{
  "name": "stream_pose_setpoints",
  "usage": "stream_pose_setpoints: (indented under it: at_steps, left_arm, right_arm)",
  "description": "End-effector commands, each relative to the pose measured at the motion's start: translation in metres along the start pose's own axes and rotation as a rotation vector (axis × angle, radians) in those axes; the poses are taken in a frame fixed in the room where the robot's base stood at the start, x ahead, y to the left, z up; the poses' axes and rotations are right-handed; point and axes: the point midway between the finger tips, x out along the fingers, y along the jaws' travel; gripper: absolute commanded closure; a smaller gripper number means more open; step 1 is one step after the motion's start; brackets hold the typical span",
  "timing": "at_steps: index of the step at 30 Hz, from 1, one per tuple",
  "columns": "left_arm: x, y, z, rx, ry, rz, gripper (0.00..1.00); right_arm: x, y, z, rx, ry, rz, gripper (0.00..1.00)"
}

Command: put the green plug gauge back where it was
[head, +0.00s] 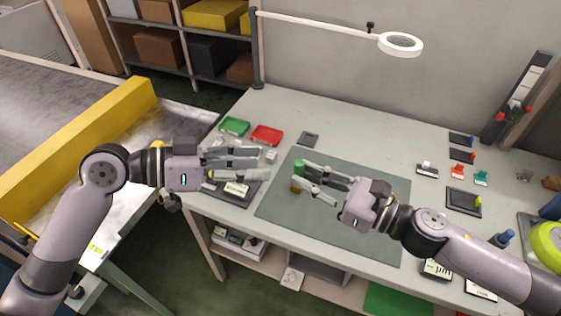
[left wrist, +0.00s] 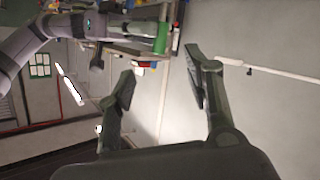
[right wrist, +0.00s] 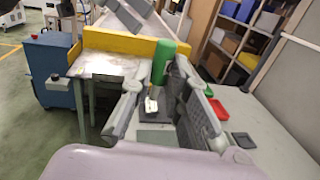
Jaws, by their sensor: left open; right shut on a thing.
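The green plug gauge (head: 299,167) is held between the fingertips of my right gripper (head: 300,177), above the left part of the green mat (head: 340,225). In the right wrist view the gauge (right wrist: 164,62) stands roughly upright between the fingers; its lower part is partly hidden by them. It also shows in the left wrist view (left wrist: 161,38). A small brownish piece (head: 296,188) shows just below the fingertips; I cannot tell whether it belongs to the gauge. My left gripper (head: 264,164) is open and empty, left of the right gripper, above the bench.
A dark tray with a white label (head: 250,198) lies beneath my left gripper. Green (head: 235,126) and red (head: 267,135) trays and a small dark square (head: 309,139) lie behind. Dark holders and small coloured parts stand on the right. A lamp (head: 400,43) overhangs the back.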

Motion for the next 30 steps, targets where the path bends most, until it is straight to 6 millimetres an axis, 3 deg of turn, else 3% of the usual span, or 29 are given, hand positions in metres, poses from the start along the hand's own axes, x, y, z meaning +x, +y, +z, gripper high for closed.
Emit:
stream_pose_setpoints:
  at_steps: [6, 12, 18, 26, 30]
  left_arm:
    - [0.044, 0.0, -0.001, -0.004, 0.003, 0.003, 0.53]
    - [0.072, -0.001, 0.0, -0.004, 0.001, 0.001, 0.53]
    - [0.084, -0.001, 0.0, -0.003, -0.001, 0.0, 0.53]
    - [0.085, -0.001, 0.001, -0.002, -0.001, -0.001, 0.53]
    - [0.085, -0.001, 0.001, -0.003, -0.001, -0.001, 0.62]
  right_arm:
    - [0.0, 0.0, 0.0, 0.0, 0.0, 0.0, 1.0]
    - [0.0, 0.0, 0.0, 0.0, 0.0, 0.0, 1.0]
    - [0.0, 0.0, 0.0, 0.0, 0.0, 0.0, 1.0]
    - [0.0, 0.0, 0.0, 0.0, 0.0, 0.0, 1.0]
    - [0.0, 0.0, 0.0, 0.0, 0.0, 0.0, 1.0]
